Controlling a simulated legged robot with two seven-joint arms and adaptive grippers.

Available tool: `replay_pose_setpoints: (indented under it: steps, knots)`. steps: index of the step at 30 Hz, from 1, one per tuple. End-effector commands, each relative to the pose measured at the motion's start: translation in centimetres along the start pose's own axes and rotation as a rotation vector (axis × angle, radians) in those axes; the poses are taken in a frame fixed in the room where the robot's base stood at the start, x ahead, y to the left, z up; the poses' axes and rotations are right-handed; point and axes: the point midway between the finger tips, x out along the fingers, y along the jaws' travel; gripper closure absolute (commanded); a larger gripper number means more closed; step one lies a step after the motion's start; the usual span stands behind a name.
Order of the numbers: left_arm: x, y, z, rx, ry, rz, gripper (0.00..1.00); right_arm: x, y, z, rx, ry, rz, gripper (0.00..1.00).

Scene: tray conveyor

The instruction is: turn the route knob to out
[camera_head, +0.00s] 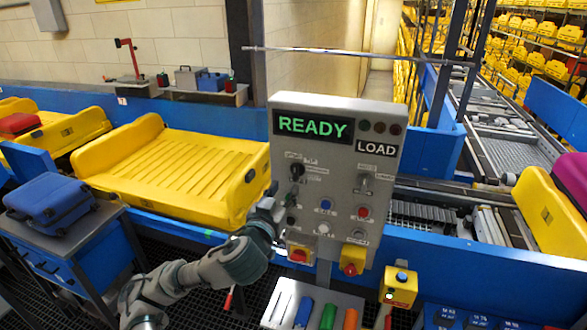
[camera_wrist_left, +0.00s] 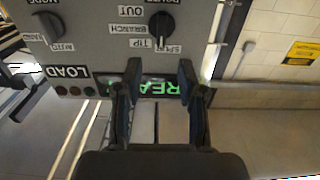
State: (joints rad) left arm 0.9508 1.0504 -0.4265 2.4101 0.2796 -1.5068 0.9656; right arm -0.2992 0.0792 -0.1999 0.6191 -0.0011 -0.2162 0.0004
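The grey control panel (camera_head: 335,165) stands in the middle of the head view, its display reading READY above a LOAD label. The black route knob (camera_head: 297,171) is at its upper left; it shows upside down in the left wrist view (camera_wrist_left: 160,26), beside the labels OUT, BRANCH and TIP. Its grip runs up and down there, with a light mark at the lower end near TIP. My left gripper (camera_head: 283,197) is just below the knob in the head view. In the left wrist view its fingers (camera_wrist_left: 160,72) are apart and empty, with the knob beyond them. My right gripper is not shown.
A second knob (camera_head: 365,181) and several buttons share the panel. Red and yellow switches (camera_head: 351,262) project below it. A yellow tray (camera_head: 190,172) lies on the conveyor to the left. A blue suitcase (camera_head: 52,202) sits on a cart at lower left.

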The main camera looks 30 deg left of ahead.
Motion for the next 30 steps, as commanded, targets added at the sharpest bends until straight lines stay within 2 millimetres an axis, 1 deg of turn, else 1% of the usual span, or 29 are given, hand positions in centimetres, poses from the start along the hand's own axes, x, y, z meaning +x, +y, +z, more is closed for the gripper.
replay_pose_setpoints:
  steps: [1,3,6,10,12,16,24,26,27,29,30]
  knots:
    - [1.3,0.0,0.0,-0.002,-0.004,-0.002,0.60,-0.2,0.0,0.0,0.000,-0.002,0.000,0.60]
    - [3.0,-0.1,0.0,-0.001,-0.004,-0.003,0.60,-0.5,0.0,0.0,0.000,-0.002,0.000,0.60]
    - [5.0,0.0,-0.1,-0.002,-0.003,-0.002,0.60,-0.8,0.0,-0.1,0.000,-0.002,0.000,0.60]
    - [6.9,0.0,-0.1,-0.001,-0.001,-0.001,0.60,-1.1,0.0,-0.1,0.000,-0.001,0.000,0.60]
    - [7.5,0.1,-0.1,0.000,-0.001,0.000,0.60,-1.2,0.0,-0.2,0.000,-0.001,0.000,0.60]
    - [8.2,0.2,-0.1,0.001,0.001,0.000,0.60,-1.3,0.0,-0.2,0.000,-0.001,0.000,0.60]
    - [8.4,0.1,0.0,0.000,0.000,0.000,0.60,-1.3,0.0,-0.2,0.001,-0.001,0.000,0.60]
    - [8.4,0.0,0.0,0.000,0.000,0.000,0.75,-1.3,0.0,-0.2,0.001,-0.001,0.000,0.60]
    - [8.4,0.0,0.0,0.000,0.000,0.000,0.85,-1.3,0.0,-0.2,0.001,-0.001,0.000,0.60]
    - [8.4,0.0,0.0,0.000,0.000,0.000,1.00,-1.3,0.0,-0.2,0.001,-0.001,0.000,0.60]
    - [8.4,0.0,0.0,0.000,0.000,0.000,1.00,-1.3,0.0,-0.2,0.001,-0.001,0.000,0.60]
